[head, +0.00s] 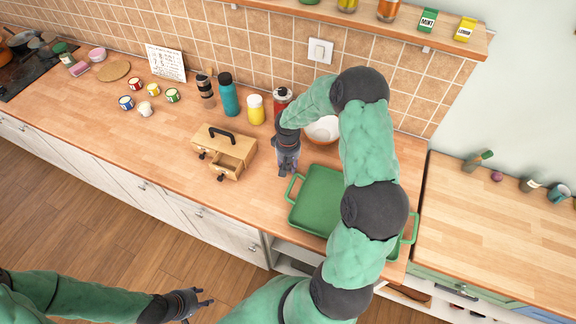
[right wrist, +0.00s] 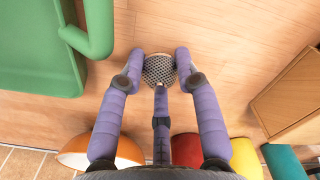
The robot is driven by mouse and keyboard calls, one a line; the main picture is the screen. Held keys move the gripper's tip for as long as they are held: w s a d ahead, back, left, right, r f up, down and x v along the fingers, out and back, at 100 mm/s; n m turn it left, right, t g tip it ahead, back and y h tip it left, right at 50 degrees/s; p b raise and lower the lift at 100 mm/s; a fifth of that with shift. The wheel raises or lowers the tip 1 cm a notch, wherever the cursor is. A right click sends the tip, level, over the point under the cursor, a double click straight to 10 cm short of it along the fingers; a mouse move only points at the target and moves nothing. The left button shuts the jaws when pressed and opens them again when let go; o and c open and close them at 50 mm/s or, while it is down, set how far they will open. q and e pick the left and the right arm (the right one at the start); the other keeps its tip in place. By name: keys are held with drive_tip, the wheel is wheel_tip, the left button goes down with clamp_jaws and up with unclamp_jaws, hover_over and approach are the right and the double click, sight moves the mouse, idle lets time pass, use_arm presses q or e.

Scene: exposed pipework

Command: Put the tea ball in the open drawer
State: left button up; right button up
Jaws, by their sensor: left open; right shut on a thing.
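The tea ball (right wrist: 159,69), a small mesh ball, is gripped between the fingertips of my right gripper (right wrist: 158,72) in the right wrist view. In the head view my right gripper (head: 284,168) points down over the counter, right of the small wooden drawer box (head: 212,142), and the tea ball cannot be made out there. The box has a dark handle on top. My left gripper (head: 196,304) is open and empty over the floor, in front of the counter.
A green tray (head: 318,200) lies right of my right gripper. A bowl (head: 323,130), a red container (head: 282,97), a yellow bottle (head: 255,110) and a teal bottle (head: 229,97) stand behind. The counter (head: 165,185) left of the box is clear in front.

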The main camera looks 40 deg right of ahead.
drive_tip(key=shift+f, duration=0.15)
drive_tip(key=o, duration=1)
